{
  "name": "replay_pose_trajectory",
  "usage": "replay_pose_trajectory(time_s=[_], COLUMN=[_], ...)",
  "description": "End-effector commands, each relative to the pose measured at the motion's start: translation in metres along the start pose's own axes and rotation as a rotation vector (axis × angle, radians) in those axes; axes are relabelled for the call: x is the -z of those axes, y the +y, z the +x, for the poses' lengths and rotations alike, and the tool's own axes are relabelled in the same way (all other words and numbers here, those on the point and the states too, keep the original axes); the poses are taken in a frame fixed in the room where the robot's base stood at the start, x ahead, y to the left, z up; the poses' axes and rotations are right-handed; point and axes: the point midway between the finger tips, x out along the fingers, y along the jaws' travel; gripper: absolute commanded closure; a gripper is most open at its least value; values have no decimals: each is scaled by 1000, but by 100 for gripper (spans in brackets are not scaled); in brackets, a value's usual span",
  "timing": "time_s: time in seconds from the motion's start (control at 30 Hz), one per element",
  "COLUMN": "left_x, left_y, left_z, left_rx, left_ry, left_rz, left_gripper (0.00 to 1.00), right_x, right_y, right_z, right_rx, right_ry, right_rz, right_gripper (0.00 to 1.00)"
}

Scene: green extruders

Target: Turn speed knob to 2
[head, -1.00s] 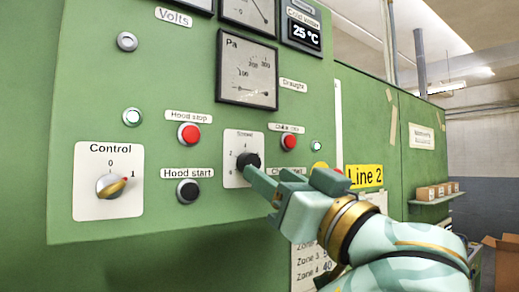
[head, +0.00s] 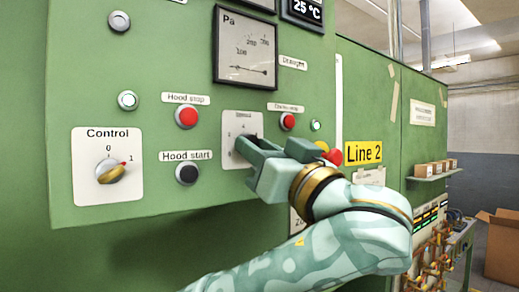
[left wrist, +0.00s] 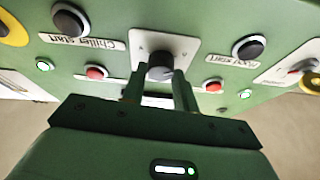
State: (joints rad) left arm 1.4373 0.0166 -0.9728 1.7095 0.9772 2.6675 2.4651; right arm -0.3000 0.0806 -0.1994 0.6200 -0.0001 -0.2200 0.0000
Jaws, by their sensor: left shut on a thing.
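The speed knob (left wrist: 160,66) is a dark round knob on a pale square plate (left wrist: 160,42) on the green panel. In the left wrist view it sits between the tips of my two fingers. My left gripper (left wrist: 159,82) is shut on it. In the head view my left gripper (head: 249,147) reaches the speed plate (head: 240,125) and hides most of the knob. The scale numbers are too small and covered to read, so I cannot tell the knob's setting. My right gripper is in neither view.
Red hood stop (head: 187,117) and black hood start (head: 187,173) buttons stand left of the speed plate. A red button (head: 287,121) and a yellow-and-red button (head: 331,156) are close to the right of my gripper.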

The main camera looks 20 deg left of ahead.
Motion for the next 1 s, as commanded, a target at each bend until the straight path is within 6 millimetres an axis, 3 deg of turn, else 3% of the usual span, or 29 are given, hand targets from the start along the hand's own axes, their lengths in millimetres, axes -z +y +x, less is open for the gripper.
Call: replay_pose_trajectory(time_s=[0.37,1.0], left_x=[0,0], left_y=[-1,-5], left_z=[1,0], left_rx=[-58,-281], left_ry=[8,36], left_rz=[143,677], left_gripper=[94,93], right_x=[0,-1], right_y=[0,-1], right_z=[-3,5], right_rx=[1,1], right_ry=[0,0], right_rz=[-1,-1], right_gripper=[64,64])
